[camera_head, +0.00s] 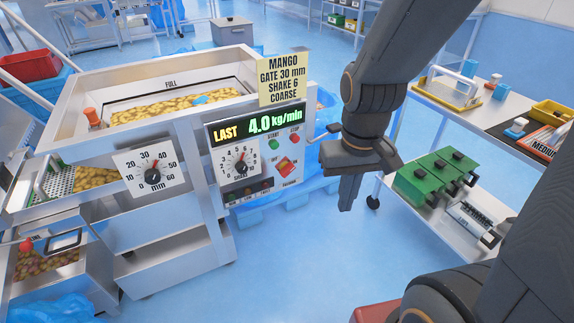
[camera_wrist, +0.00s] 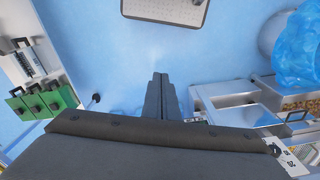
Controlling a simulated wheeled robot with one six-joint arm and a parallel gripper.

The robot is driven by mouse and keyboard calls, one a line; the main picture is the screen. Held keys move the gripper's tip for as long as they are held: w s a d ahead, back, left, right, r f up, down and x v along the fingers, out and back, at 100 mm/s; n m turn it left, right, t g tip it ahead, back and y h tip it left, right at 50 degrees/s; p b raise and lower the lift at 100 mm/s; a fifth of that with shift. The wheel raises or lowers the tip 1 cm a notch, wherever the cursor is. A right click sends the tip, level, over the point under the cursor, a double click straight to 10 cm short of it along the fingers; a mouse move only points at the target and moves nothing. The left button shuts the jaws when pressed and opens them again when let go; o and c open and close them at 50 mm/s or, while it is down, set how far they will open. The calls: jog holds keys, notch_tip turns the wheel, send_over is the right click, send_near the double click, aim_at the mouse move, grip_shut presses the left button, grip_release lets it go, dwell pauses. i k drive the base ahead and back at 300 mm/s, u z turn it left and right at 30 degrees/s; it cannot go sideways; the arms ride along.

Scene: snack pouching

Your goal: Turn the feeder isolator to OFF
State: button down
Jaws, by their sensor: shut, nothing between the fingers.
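The feeder's control panel (camera_head: 229,157) is on the front of the machine, left of my gripper.
A hopper of yellow pieces (camera_head: 175,106) stands above the panel with a MANGO sign (camera_head: 282,78). A gate dial (camera_head: 153,170) is left of the panel. At right, a trolley holds green boxes (camera_head: 434,176). Blue floor (camera_head: 290,260) is free between.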

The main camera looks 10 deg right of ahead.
aim_at(286, 169)
jog(key=z, duration=0.9)
jog(key=k, duration=0.4)
jog(key=u, duration=0.35)
